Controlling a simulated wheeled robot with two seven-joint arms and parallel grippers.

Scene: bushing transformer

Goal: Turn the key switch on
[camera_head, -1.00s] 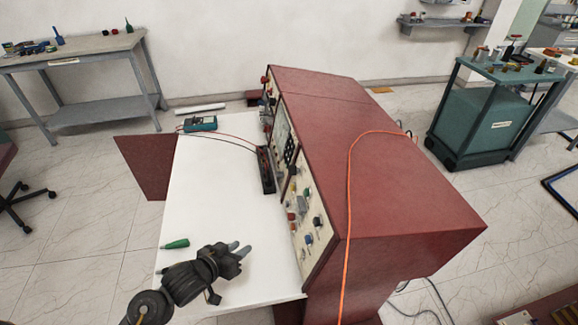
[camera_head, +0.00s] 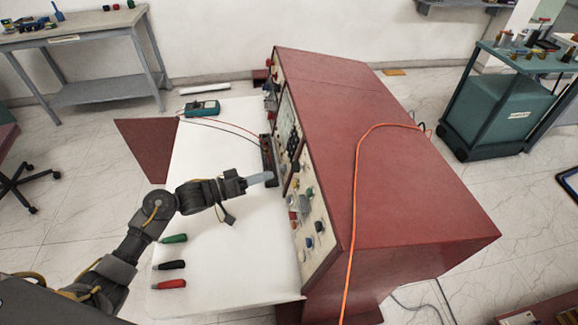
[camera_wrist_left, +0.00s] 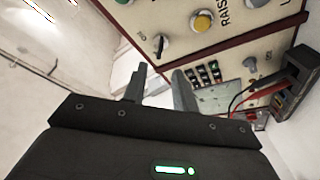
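The red console (camera_head: 400,170) has a cream control panel (camera_head: 317,213) with several knobs and buttons on its left face. In the left wrist view, a dark rotary switch (camera_wrist_left: 161,44) with a lettered mark beside it sits on the panel, near a yellow button (camera_wrist_left: 203,20). It may be the key switch; I cannot tell for sure. My left gripper (camera_head: 262,178) is in front of the panel, above the white worktop, apart from the switch. In the left wrist view the left gripper's fingers (camera_wrist_left: 160,88) stand apart with nothing between them. My right gripper is not in view.
Green (camera_head: 174,239), black (camera_head: 168,265) and red (camera_head: 169,284) handled tools lie on the white worktop (camera_head: 220,275). A teal meter (camera_head: 202,109) with leads lies at its far end. An orange cable (camera_head: 357,190) crosses the console. A dark terminal block (camera_head: 268,158) stands by the panel.

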